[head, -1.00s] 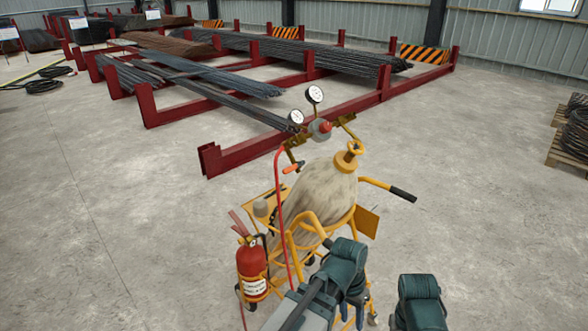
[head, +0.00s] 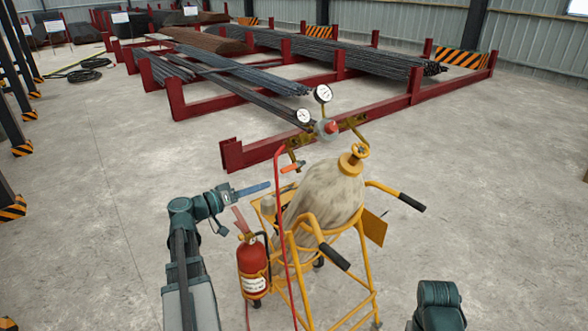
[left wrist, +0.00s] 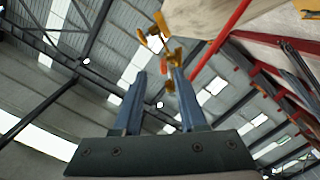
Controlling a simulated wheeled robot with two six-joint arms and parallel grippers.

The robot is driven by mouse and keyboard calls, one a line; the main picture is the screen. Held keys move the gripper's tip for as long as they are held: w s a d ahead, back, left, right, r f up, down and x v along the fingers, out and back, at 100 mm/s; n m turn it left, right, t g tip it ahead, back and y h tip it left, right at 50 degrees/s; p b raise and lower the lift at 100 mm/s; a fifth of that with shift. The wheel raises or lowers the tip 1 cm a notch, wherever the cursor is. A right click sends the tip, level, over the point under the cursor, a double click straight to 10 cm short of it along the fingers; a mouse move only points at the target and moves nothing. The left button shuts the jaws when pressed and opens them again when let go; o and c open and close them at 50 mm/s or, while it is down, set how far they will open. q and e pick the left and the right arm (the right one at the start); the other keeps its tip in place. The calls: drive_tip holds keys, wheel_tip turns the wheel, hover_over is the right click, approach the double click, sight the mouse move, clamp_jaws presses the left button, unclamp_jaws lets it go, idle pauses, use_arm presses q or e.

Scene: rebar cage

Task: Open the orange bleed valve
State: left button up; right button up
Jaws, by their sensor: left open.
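The orange bleed valve (head: 290,168) is a small orange lever below the regulator (head: 327,129), at the upper left of the wrapped cylinder (head: 325,195). In the left wrist view an orange piece that looks like the valve (left wrist: 164,66) shows just beyond the fingertips, beside yellow brass fittings (left wrist: 155,40). My left gripper (head: 266,186) is left of the cylinder, a little below and left of the valve, pointing right. Its blue fingers are apart and empty in the left wrist view (left wrist: 158,80). My right gripper is out of view.
A yellow cart (head: 369,270) carries the cylinder, with a red extinguisher (head: 252,267) on its left. A red hose (head: 284,230) hangs down close to my left gripper. Two gauges (head: 322,94) stand above the regulator.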

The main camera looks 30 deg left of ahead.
sight(289, 168)
use_arm(q)
drive_tip(key=shift+t+y, duration=0.3)
drive_tip(key=shift+t, duration=0.1)
drive_tip(key=x, duration=0.4)
drive_tip(key=a+x, duration=0.1)
drive_tip(key=x, duration=0.3)
drive_tip(key=r+x, duration=0.1)
drive_tip(key=x, duration=0.3)
drive_tip(key=shift+w+a+r, duration=0.1)
drive_tip(key=shift+w+a, duration=0.1)
drive_tip(key=shift+w, duration=0.25)
clamp_jaws()
idle(0.8)
